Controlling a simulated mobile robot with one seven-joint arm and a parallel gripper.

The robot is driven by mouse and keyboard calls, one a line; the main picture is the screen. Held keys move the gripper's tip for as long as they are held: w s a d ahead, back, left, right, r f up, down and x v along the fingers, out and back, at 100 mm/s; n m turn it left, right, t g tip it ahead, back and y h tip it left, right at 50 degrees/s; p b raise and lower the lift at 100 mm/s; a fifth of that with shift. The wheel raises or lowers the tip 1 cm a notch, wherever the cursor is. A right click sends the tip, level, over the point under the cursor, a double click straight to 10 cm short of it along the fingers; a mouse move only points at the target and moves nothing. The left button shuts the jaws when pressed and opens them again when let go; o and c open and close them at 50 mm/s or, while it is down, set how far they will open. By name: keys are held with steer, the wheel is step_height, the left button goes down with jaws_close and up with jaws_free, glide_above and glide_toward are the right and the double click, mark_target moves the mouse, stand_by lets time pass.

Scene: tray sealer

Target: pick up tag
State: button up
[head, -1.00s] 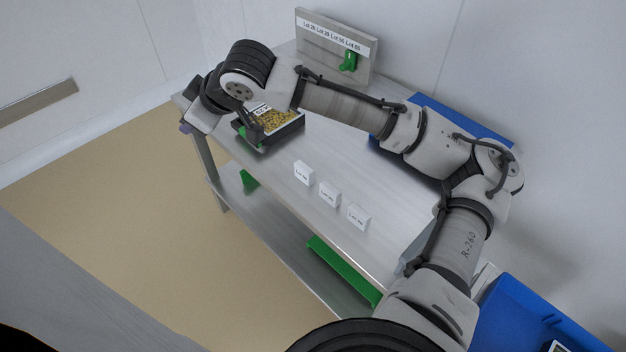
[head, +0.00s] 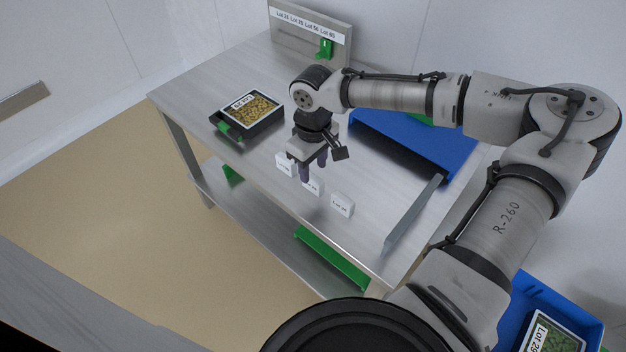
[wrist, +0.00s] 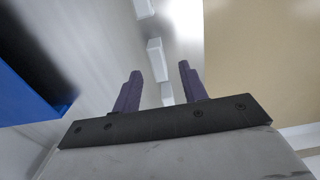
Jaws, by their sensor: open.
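Three small white tags with printed lot text stand in a row on the steel table: a left tag (head: 284,164), a middle tag (head: 315,189) and a right tag (head: 342,205). The print is too small to read surely. My gripper (head: 313,169) is open and empty, pointing down over the row near the left and middle tags. Its fingers partly cover these in the head view. In the wrist view, white tags show beyond and between the fingers (wrist: 160,70), one of them near the middle (wrist: 156,58). I cannot tell the exact height above them.
A black tray (head: 265,124) of yellowish food with a label lies at the table's left, beside a green piece. A sign board (head: 337,48) stands at the back. A blue bin (head: 440,160) and an upright metal plate (head: 413,215) are at right. A blue crate (head: 590,318) sits lower right.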

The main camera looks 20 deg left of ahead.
mark_target(313, 177)
steer(key=shift+w+a+f+p, duration=0.15)
steer(key=shift+f+p, duration=0.1)
steer(key=shift+f, duration=1.1)
steer(key=shift+w+d+f+p, duration=0.1)
steer(key=shift+f+p, duration=0.1)
steer(key=shift+f, duration=1.15)
jaws_close()
